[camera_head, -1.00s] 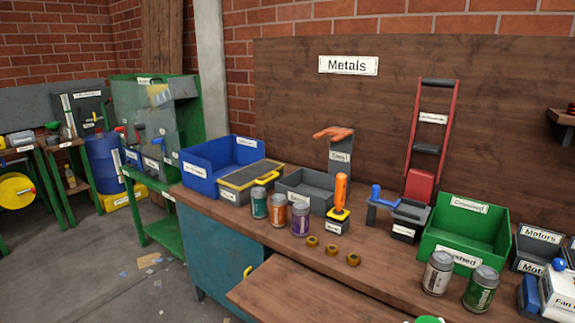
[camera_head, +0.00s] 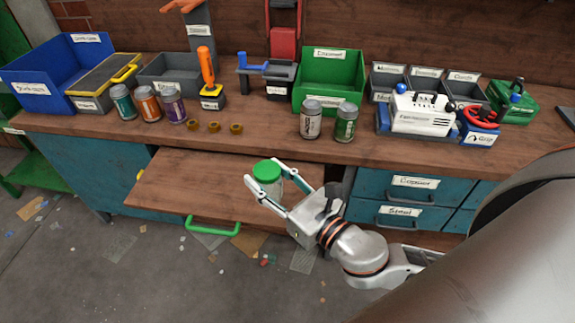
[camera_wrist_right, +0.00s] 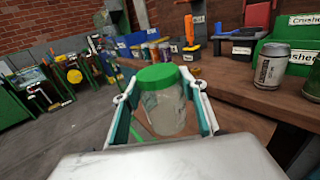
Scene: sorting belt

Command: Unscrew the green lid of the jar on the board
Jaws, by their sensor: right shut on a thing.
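The jar is clear with a green lid (camera_head: 267,171). It stands upright over the pull-out wooden board (camera_head: 185,187) below the workbench top. My right gripper (camera_head: 262,179) has a finger on each side of the jar near its lid. In the right wrist view the clear jar body (camera_wrist_right: 165,112) sits between the two fingers, with the green lid (camera_wrist_right: 164,76) on top of it. The right gripper is shut on the jar; its exact contact points are hard to see. My left gripper is not in view.
The workbench (camera_head: 270,133) behind holds several cans, a green bin (camera_head: 328,82), a blue bin (camera_head: 55,72) and a white device (camera_head: 422,114). A green handle (camera_head: 212,228) is on the board's front. The board's left part is bare.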

